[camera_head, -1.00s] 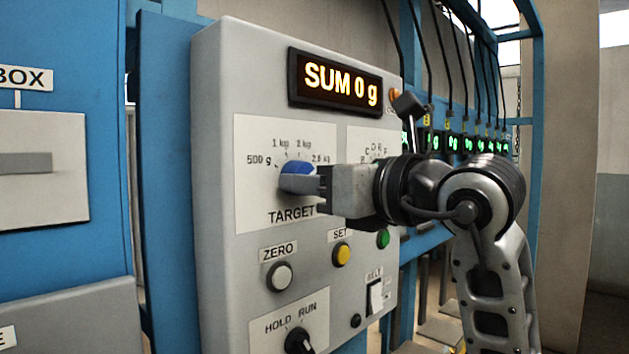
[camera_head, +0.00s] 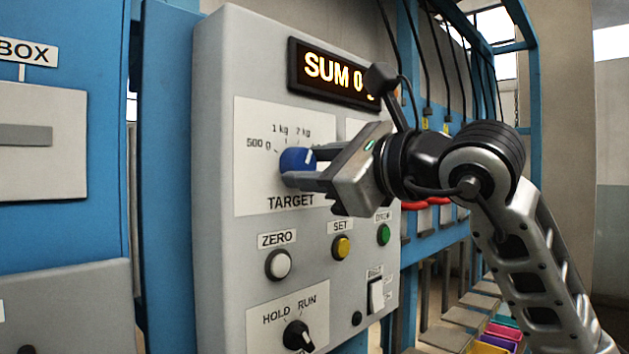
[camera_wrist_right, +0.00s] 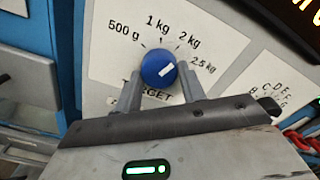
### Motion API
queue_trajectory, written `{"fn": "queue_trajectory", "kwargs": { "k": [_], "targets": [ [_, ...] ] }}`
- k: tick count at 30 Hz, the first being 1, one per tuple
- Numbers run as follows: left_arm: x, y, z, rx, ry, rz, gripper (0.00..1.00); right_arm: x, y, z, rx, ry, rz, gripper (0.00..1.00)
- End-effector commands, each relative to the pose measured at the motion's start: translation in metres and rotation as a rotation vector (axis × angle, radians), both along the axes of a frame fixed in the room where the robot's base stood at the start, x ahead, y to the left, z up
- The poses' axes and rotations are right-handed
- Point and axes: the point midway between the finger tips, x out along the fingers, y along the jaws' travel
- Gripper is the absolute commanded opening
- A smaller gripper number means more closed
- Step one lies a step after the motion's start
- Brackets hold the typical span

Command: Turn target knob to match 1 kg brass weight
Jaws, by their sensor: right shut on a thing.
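The blue target knob (camera_head: 297,160) sits on the white dial plate of the grey panel; it also shows in the right wrist view (camera_wrist_right: 154,66). Its white mark points right and slightly up, toward the 2.5 kg label (camera_wrist_right: 203,66), not the 1 kg label (camera_wrist_right: 158,25). My right gripper (camera_head: 302,167) is shut on the knob, one finger on each side, as the right wrist view also shows (camera_wrist_right: 161,77). In the head view the gripper hides the 2.5 kg label. No brass weight shows. My left gripper is out of view.
The display (camera_head: 335,76) reads SUM 0, its end hidden by my right wrist. Below the dial are the white ZERO button (camera_head: 278,264), yellow SET button (camera_head: 342,247), green button (camera_head: 383,235) and HOLD/RUN switch (camera_head: 298,336). A blue frame with cables stands behind at right.

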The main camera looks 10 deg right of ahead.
Motion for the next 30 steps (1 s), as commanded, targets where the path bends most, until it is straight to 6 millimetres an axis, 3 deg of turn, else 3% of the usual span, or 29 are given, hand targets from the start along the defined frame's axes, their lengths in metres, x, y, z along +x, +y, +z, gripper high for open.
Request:
{"fn": "queue_trajectory", "kwargs": {
  "k": [18,30],
  "targets": [
    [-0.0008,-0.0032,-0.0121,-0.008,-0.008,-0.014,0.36,-0.0003,-0.0006,0.0010,-0.458,-0.307,0.001,0.17],
    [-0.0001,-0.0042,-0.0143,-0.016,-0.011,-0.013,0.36,-0.0004,0.0001,0.0018,-0.610,-0.407,0.003,0.17]
  ]
}}
